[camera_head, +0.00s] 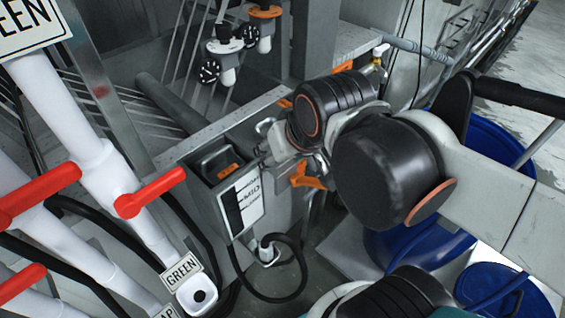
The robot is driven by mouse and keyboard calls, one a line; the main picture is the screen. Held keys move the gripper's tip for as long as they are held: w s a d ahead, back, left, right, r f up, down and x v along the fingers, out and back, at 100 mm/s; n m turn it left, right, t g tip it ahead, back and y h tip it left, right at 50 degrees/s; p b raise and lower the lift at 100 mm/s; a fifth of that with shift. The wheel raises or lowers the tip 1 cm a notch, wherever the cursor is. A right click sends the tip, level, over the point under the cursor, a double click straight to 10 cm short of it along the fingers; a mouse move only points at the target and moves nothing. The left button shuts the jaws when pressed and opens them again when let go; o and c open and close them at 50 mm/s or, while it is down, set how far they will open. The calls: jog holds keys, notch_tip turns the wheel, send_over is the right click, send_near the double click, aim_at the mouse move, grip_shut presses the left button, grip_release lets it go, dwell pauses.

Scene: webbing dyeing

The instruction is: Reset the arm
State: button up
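My arm reaches in from the right, with pale links and black joints ringed in orange. Its wrist end is at the middle of the view, above and right of a grey box (211,187) with a MID label plate (240,198). My gripper (268,140) is mostly hidden by the wrist and blends with grey metal parts near the box. I cannot tell whether its fingers are open, or whether it touches the box.
Gauges (209,70) and an orange-topped valve (265,12) are behind. Blue barrels (490,290) stand at the lower right. A black cable (303,275) loops below the box.

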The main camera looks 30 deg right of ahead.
jog(key=shift+s+f, duration=0.1)
jog(key=shift+f, duration=0.05)
jog(key=shift+s+f+n+t, duration=0.15)
jog(key=shift+s+n+t, duration=0.15)
jog(key=shift+s+n, duration=0.1)
jog(key=shift+w, duration=0.1)
dwell(2.0)
